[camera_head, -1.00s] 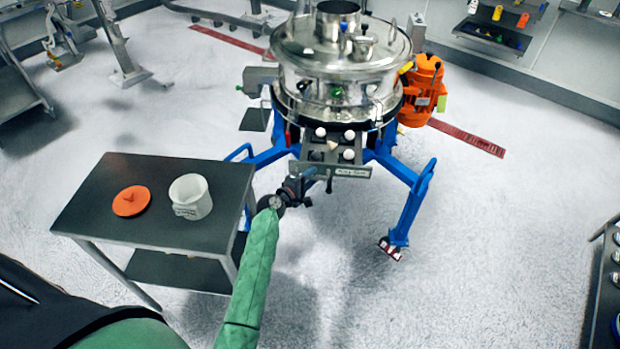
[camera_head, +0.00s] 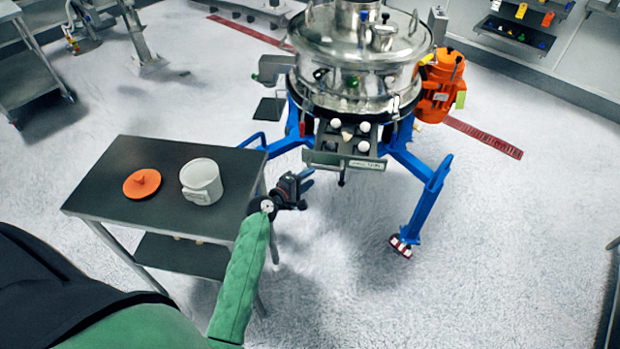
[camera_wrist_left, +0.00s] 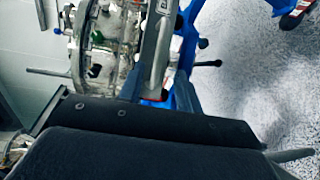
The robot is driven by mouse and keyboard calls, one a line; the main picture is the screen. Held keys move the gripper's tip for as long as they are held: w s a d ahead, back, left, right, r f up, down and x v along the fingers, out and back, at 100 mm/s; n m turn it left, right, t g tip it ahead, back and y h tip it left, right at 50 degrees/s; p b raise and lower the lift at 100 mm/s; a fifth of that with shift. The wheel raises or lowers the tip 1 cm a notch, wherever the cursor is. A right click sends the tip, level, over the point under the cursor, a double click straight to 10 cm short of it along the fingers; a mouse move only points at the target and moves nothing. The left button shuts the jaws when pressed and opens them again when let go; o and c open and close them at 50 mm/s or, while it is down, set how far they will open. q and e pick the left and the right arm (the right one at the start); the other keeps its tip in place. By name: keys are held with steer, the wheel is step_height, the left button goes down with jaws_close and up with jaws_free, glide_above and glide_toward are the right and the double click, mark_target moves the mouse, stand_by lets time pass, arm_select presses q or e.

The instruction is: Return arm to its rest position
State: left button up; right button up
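My left arm, in a green sleeve, reaches up from the bottom left in the head view. Its dark gripper (camera_head: 294,188) is over the floor, just right of the side table and below the front tray of the steel sifter (camera_head: 355,65). It looks apart from the tray. My right gripper is not in view.
The dark side table (camera_head: 110,205) carries an orange lid (camera_head: 141,184) and a white pot (camera_head: 202,182), close to my left arm. The sifter's blue leg (camera_head: 425,205) and orange motor (camera_head: 440,85) stand on its right. The floor at the right is mostly clear.

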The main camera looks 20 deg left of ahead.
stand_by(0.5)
